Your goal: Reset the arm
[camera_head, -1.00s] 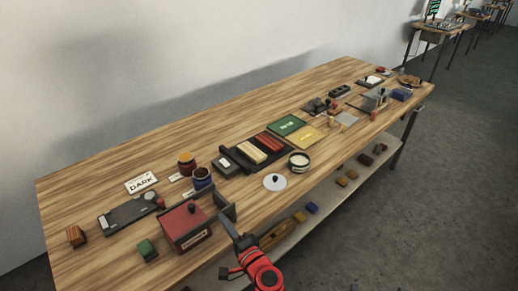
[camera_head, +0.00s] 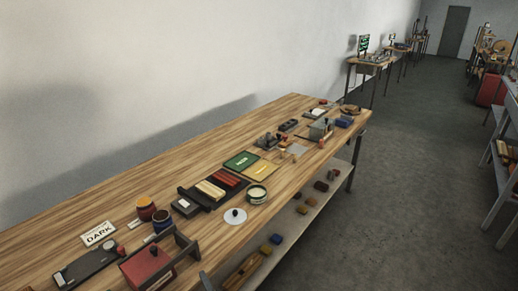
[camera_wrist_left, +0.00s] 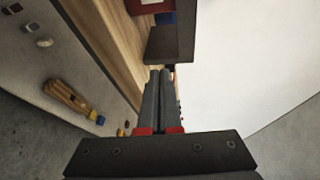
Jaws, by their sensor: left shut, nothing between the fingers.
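My left gripper (camera_wrist_left: 160,98) shows in the left wrist view with its two dark fingers side by side, shut and empty. In the head view only a dark tip of it (camera_head: 206,281) shows at the bottom edge, beside the front edge of the wooden table (camera_head: 95,213). It is just right of the red box (camera_head: 147,266) with the dark upright bracket. In the left wrist view a dark plate stands just beyond the fingers. My right gripper is in neither view.
A lower shelf holds small blocks. Grey floor lies open to the right.

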